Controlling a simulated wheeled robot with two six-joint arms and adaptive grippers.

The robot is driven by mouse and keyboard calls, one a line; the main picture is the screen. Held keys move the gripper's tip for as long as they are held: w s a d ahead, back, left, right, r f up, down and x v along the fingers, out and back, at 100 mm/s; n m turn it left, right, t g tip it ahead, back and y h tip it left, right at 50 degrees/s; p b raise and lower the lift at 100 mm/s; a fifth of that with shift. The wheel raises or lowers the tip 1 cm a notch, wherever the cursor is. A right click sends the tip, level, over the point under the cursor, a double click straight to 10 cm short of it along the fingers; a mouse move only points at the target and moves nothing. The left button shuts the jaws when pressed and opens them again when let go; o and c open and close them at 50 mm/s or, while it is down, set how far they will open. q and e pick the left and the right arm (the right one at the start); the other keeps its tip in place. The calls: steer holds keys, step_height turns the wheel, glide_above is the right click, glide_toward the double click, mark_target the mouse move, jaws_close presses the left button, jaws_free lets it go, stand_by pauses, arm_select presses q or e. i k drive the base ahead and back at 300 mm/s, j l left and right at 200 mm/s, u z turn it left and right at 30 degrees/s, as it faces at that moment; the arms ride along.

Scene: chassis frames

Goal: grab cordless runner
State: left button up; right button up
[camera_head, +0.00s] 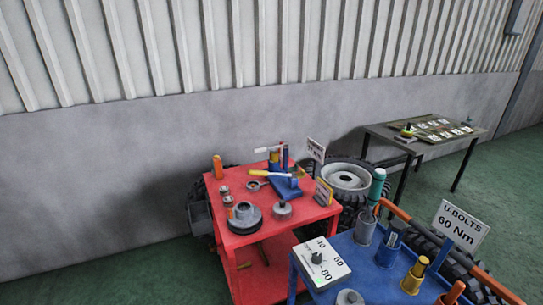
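I cannot pick out the cordless runner with certainty. A small yellow-green and black tool (406,131) lies at the left end of the dark table (393,136) at the back right; it is too small to tell what it is. On the red cart (239,240), a yellow-handled tool (268,174) lies across a blue stand (286,187), and an orange cylinder (218,167) stands at the back left corner. Neither of my grippers is in view.
A blue cart (370,279) at the front right carries a white dial box (320,264), several cups and a "U.BOLTS 60 Nm" sign (460,227). Large tyres (349,180) stand behind the carts. Green floor at the left is clear up to the grey wall.

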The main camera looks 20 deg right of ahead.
mark_target(379, 175)
steer(key=k+z, duration=0.1)
steer(key=z, duration=0.35)
steer(key=k+z, duration=0.15)
steer(key=z, duration=0.25)
steer(key=k+z, duration=0.1)
steer(key=z, duration=0.35)
